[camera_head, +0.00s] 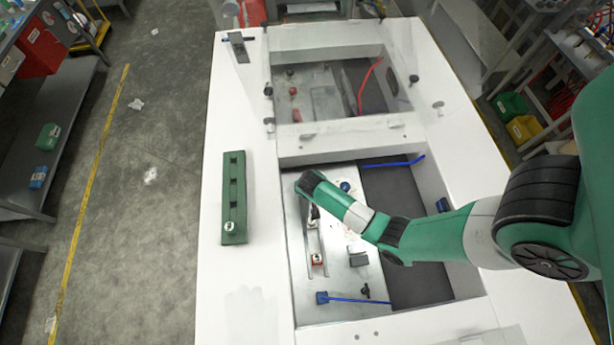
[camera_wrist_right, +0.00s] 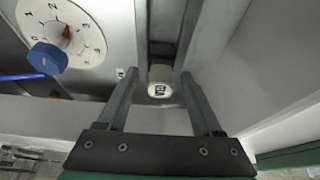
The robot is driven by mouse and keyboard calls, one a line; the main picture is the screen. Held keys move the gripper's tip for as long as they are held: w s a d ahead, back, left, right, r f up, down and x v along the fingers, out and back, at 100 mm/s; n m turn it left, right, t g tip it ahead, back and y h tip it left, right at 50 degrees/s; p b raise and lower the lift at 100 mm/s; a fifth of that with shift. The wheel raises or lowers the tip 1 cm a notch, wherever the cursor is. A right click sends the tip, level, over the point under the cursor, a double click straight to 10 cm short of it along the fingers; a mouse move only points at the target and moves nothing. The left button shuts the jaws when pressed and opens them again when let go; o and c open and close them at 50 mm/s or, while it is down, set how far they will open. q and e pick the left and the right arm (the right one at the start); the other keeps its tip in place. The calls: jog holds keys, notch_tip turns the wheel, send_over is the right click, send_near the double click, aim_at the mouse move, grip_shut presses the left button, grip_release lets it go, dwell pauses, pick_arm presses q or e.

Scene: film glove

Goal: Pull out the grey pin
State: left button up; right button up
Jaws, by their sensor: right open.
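In the right wrist view, my right gripper (camera_wrist_right: 160,74) is open, with its two fingers on either side of a pale-capped pin (camera_wrist_right: 160,91) that bears a small black-and-white marker. It looks like the grey pin, but its body is mostly hidden. A gap shows between the cap and each finger. In the head view, my right arm reaches in from the right over the open box and hides its fingertips. My left gripper is not in view.
A red piece (camera_head: 317,260) sits lower on the rail. A dial with a blue knob (camera_wrist_right: 48,57) lies left of the gripper in the wrist view. A green slotted block (camera_head: 234,180) lies on the white table (camera_head: 225,300). Blue rods (camera_head: 360,300) lie in the box.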

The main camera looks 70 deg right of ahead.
grip_shut()
jog(key=shift+r, duration=0.45)
dwell(0.6)
jog(key=shift+r, duration=2.05)
jog(key=shift+r, duration=1.5)
